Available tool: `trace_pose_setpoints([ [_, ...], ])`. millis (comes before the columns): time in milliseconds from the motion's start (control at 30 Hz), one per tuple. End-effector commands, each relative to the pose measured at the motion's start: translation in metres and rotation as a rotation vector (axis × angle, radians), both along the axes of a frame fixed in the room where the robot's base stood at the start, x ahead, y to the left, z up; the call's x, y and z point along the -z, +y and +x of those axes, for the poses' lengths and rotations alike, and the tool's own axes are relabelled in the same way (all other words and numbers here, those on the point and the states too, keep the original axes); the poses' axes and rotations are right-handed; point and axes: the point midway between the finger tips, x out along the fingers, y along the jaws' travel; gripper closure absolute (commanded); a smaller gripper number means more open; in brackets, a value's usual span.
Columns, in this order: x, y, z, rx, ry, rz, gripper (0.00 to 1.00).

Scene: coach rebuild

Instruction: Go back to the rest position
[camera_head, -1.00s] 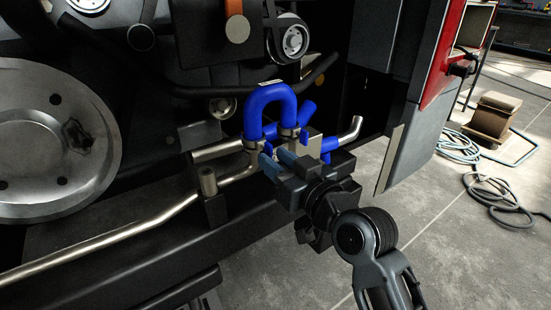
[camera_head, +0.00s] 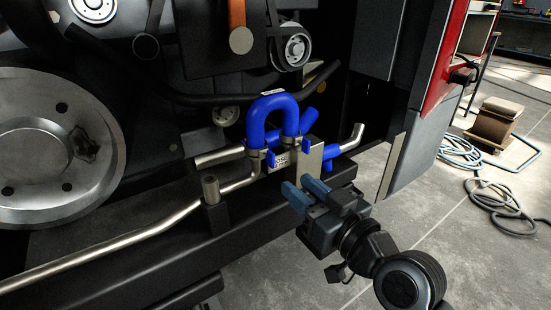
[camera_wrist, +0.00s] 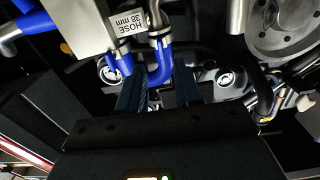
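My gripper (camera_head: 299,193) is in front of and below the blue U-shaped hose (camera_head: 270,105) in the head view, apart from it. Its two blue fingers are spread with a gap between them, and nothing shows between them. The hose bends upward, and its two ends sit on metal pipe stubs with clamps at a metal block (camera_head: 307,157). In the wrist view the blue hose (camera_wrist: 161,62) and a label reading "HOSE 38 mm" (camera_wrist: 130,22) lie beyond the fingers (camera_wrist: 160,95).
A dark ledge (camera_head: 110,270) carries a long metal pipe (camera_head: 100,243) at the left. A large metal wheel (camera_head: 45,140) stands behind it. A grey panel with red trim (camera_head: 425,110) hangs at the right. Open floor (camera_head: 440,240) with coiled hoses (camera_head: 490,195) lies at the right.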

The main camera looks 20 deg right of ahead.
Motion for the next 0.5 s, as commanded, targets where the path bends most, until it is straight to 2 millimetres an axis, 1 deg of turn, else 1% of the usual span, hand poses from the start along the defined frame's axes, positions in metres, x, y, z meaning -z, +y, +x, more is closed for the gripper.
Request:
trace_pose_setpoints([
  [67, 0.001, 0.000, -0.001, 0.001, 0.001, 0.000, 0.66],
  [133, 0.006, -0.002, -0.005, 0.009, 0.009, 0.000, 0.66],
  [233, 0.022, -0.007, -0.021, 0.036, 0.032, 0.003, 0.66],
  [267, 0.029, -0.009, -0.029, 0.048, 0.042, 0.003, 0.66],
  [367, 0.053, -0.018, -0.060, 0.096, 0.077, 0.004, 0.66],
  [400, 0.062, -0.022, -0.074, 0.117, 0.090, 0.003, 0.66],
  [467, 0.075, -0.027, -0.095, 0.145, 0.109, 0.001, 0.66],
  [500, 0.082, -0.031, -0.110, 0.163, 0.120, -0.002, 0.66],
])
